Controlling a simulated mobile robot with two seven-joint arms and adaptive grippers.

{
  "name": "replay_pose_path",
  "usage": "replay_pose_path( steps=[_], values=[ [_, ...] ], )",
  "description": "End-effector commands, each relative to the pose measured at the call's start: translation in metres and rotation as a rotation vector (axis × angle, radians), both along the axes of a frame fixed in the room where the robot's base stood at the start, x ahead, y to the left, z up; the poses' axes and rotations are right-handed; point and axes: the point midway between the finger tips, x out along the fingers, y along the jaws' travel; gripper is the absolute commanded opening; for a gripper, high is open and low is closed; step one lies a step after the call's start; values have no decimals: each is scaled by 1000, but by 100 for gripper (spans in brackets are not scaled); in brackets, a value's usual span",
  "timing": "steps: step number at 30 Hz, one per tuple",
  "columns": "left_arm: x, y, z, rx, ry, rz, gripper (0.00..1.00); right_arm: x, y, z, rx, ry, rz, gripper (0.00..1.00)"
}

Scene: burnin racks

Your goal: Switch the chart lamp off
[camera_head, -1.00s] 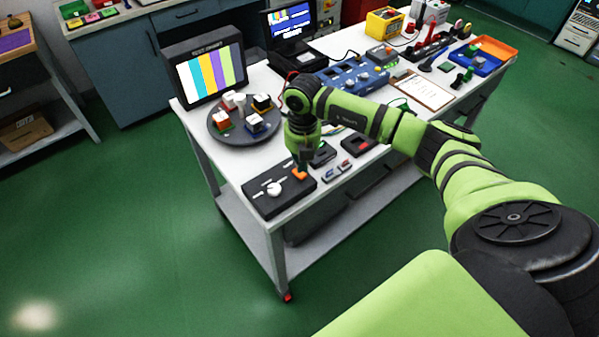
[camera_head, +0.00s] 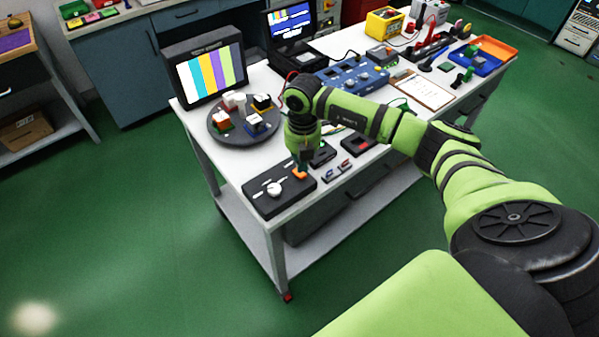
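The chart box (camera_head: 205,50) stands at the table's back left corner. Its face is lit with bright vertical colour bars. A black control box (camera_head: 262,203) with a white round knob (camera_head: 273,189) and pale slider marks lies at the table's front left corner. My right gripper (camera_head: 302,170) points down over the right end of this box, at an orange piece (camera_head: 300,175). I cannot tell whether it touches that piece, and its fingers are too small and dark to read. My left gripper is not in view.
A round dark tray (camera_head: 218,137) with several coloured blocks sits behind the control box. Small black devices and a blue panel (camera_head: 338,78) lie to the right, near my arm. A clipboard (camera_head: 425,92) is farther right. Green floor is open in front.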

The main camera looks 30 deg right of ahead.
Motion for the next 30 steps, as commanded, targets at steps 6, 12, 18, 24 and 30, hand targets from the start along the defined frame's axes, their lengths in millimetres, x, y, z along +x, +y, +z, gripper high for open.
replay_pose_path(
  steps=[6,12,18,24,30],
  values=[
    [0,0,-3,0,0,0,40,0,0,-4,0,0,0,0],
    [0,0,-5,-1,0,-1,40,0,0,-7,0,0,0,0],
    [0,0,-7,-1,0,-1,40,0,0,-10,-1,1,0,0],
    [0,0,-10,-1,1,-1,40,0,0,-13,-1,1,0,0],
    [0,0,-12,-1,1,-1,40,0,0,-16,-1,1,0,0]
  ],
)
